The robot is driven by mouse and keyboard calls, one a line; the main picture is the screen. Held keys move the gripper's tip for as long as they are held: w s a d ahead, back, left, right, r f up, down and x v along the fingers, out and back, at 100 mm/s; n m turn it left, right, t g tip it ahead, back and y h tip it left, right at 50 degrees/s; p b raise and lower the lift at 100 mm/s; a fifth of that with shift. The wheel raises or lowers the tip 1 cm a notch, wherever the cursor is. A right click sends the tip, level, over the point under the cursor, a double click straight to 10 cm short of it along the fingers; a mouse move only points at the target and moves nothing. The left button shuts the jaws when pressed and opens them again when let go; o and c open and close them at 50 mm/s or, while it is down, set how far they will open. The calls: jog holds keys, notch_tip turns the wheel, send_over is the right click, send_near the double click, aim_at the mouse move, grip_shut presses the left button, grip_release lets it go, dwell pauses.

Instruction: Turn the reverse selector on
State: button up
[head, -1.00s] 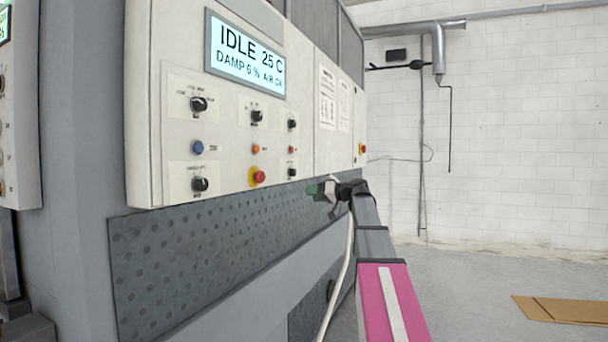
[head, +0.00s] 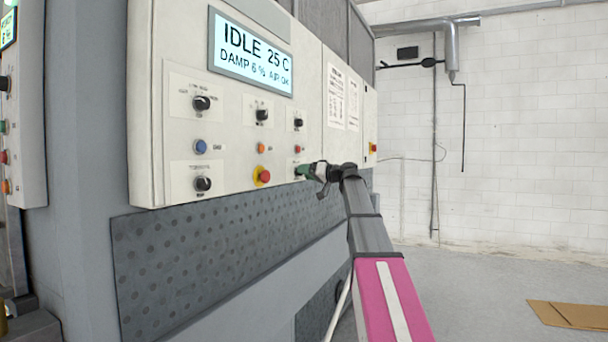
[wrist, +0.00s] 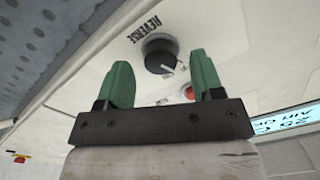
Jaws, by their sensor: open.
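The reverse selector (wrist: 160,57) is a black round knob on a pale panel, beneath printed REVERSE lettering in the wrist view. It shows between and beyond the two green fingertips of my gripper (wrist: 160,80). The fingers are spread wide and empty, apart from the knob. In the head view my gripper (head: 303,171) is at the lower right of the control panel (head: 225,150), and it largely hides the reverse selector there.
The head view shows a red emergency button (head: 264,176), other black knobs (head: 203,184) and a display (head: 252,52) reading IDLE. A dotted grey plate (head: 220,255) lies below the panel. Floor to the right is mostly clear.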

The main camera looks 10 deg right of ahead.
jog(key=shift+w+a, duration=0.35)
jog(key=shift+a, duration=0.15)
jog(key=c, duration=0.9)
